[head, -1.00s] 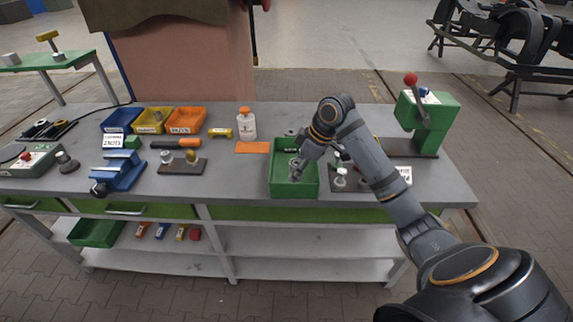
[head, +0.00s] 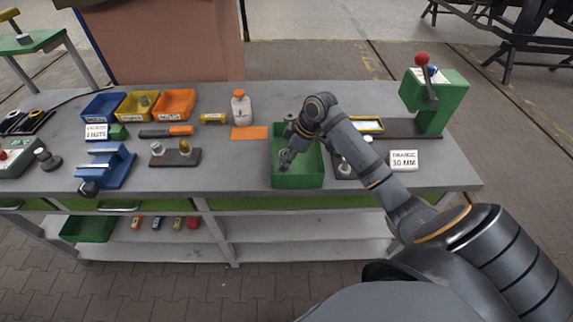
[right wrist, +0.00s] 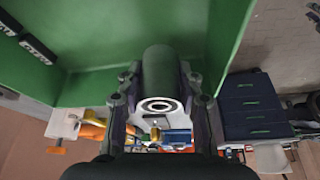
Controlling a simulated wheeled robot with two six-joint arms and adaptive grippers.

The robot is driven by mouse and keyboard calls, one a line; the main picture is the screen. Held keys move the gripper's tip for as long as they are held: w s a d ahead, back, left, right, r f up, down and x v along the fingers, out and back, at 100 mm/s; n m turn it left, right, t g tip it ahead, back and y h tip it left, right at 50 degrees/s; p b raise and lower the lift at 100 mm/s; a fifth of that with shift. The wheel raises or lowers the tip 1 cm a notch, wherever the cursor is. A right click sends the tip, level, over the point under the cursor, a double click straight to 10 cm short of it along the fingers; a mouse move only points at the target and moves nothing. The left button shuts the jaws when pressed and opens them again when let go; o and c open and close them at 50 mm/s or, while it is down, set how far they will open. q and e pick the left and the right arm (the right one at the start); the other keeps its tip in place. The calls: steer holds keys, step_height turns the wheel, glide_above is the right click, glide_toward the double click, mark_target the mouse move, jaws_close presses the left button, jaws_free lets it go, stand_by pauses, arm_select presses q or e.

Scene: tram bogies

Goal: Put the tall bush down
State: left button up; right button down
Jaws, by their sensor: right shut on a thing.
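My right gripper (head: 287,158) is over or inside the green tray (head: 298,182) at the right of the bench's middle; the height above its floor is hard to tell. In the right wrist view the gripper (right wrist: 160,98) is shut on a dark grey-green cylindrical bush (right wrist: 160,70), with a pale ring around the hole in its near end. The fingers grip it from both sides. Green surfaces (right wrist: 100,85) surround it there. Whether the bush touches the tray cannot be told. In the head view the bush is too small to make out. My left gripper is not in view.
Left are a white bottle (head: 241,108), an orange mat (head: 249,132), coloured bins (head: 138,104) and a blue vise (head: 108,166). Small parts stand close right of the tray.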

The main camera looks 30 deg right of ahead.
step_height(320, 180, down, 3)
steer(key=shift+s+r, duration=0.15)
steer(key=shift+r, duration=0.05)
steer(key=shift+f, duration=0.2)
steer(key=c, duration=0.9)
jaws_free()
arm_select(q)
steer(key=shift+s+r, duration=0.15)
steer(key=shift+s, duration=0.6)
arm_select(e)
steer(key=shift+o, duration=0.2)
steer(key=shift+d+r, duration=0.1)
steer(key=shift+r, duration=0.05)
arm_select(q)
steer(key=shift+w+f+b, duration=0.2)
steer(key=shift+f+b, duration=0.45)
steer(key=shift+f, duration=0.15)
arm_select(e)
steer(key=v, duration=1.1)
steer(key=shift+r, duration=0.4)
